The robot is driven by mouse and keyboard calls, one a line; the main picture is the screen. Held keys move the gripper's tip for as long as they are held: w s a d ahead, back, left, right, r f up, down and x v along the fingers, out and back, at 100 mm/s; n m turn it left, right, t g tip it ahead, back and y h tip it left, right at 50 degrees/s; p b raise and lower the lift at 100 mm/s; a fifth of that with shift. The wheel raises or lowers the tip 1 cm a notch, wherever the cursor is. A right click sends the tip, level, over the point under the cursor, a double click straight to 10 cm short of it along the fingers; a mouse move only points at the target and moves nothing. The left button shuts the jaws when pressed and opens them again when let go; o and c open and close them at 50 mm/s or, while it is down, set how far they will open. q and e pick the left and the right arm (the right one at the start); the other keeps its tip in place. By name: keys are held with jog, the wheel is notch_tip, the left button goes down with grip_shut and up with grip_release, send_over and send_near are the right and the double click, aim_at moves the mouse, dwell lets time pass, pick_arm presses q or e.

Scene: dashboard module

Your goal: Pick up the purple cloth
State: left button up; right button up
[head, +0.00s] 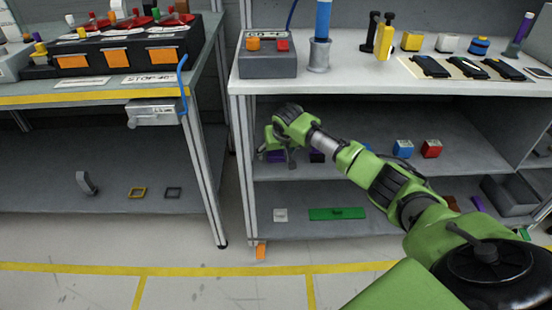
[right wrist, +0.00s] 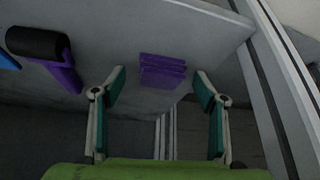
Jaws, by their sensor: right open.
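The purple cloth (right wrist: 162,70) looks like a small folded stack on a grey shelf surface in the right wrist view. In the head view a purple patch of it (head: 275,157) shows on the middle shelf near the left end, partly hidden by my right gripper (head: 279,148). My right gripper (right wrist: 159,82) is open in the right wrist view, with one fingertip on each side of the cloth in the picture. The fingers do not appear to touch it. My left gripper is not in view.
A purple object with a black roller-like end (right wrist: 60,65) lies beside the cloth in the right wrist view. Blue (head: 403,148) and red (head: 431,149) blocks stand farther right on the shelf. The shelf's upright post (head: 243,150) is close at the left.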

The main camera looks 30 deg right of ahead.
aim_at(278, 160)
jog(key=shift+w+f, duration=0.1)
jog(key=shift+f, duration=0.1)
jog(key=c, duration=1.1)
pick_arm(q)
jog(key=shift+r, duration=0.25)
pick_arm(e)
jog(key=shift+r, duration=0.2)
jog(key=shift+r, duration=0.25)
jog(key=shift+r+p, duration=0.35)
jog(key=s, duration=0.1)
jog(key=s+a+p, duration=0.1)
jog(key=s, duration=0.1)
jog(key=shift+s+a, duration=0.1)
jog(key=shift+s, duration=0.15)
pick_arm(q)
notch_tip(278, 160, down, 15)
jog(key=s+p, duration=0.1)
jog(key=p, duration=0.1)
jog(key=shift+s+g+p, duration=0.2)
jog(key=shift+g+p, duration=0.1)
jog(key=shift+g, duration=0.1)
pick_arm(e)
jog(key=s+a, duration=0.1)
jog(key=s, duration=0.3)
jog(key=s+a, duration=0.2)
jog(key=s, duration=0.3)
jog(key=s+a, duration=0.2)
jog(key=s, duration=0.2)
jog(key=shift+s, duration=0.25)
